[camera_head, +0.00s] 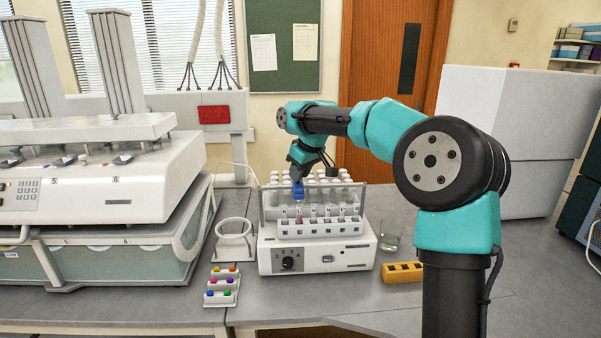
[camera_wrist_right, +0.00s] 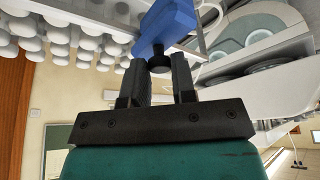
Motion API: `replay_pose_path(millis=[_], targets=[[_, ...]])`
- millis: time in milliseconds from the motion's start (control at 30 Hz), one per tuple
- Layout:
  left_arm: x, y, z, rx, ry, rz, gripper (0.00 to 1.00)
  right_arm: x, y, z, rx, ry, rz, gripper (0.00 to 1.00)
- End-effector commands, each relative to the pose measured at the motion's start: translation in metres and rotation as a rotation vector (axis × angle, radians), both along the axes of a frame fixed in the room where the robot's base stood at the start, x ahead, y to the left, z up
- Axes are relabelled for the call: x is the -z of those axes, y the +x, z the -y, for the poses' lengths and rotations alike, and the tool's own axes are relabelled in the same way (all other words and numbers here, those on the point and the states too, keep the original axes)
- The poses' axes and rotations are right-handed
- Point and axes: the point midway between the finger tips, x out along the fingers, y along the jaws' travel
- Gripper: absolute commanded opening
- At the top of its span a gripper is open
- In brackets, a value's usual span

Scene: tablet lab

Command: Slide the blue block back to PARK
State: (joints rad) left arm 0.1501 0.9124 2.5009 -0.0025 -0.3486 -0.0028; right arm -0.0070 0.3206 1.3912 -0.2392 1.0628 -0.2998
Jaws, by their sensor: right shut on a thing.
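In the right wrist view the blue block (camera_wrist_right: 168,22) has a black knob (camera_wrist_right: 158,62) on the side facing me. My right gripper (camera_head: 299,177) reaches it from above. In the right wrist view the right gripper's fingers (camera_wrist_right: 160,72) are shut around the knob. I cannot make out a PARK mark. My left gripper is not in view.
A white rack of coloured pieces (camera_head: 221,292), a white ring holder (camera_head: 234,240), a glass beaker (camera_head: 390,235) and a yellow block with slots (camera_head: 402,272) stand around the station. A large white machine (camera_head: 110,180) fills the left.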

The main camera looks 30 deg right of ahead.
Motion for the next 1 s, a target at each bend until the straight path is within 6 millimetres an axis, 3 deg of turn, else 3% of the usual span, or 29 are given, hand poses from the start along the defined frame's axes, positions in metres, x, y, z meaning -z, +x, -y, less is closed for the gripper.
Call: replay_pose_path(millis=[400,767,800,1000], targets=[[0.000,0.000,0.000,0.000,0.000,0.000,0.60,0.000,0.037,-0.072,-0.004,-0.001,0.001,0.00],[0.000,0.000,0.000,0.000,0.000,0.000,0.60,0.000,0.040,-0.080,-0.002,0.002,0.002,0.00],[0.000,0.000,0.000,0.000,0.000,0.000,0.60,0.000,0.040,-0.080,-0.002,0.002,0.002,0.29],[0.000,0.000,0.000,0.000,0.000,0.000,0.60,0.000,0.040,-0.080,-0.001,0.001,0.001,0.48]])
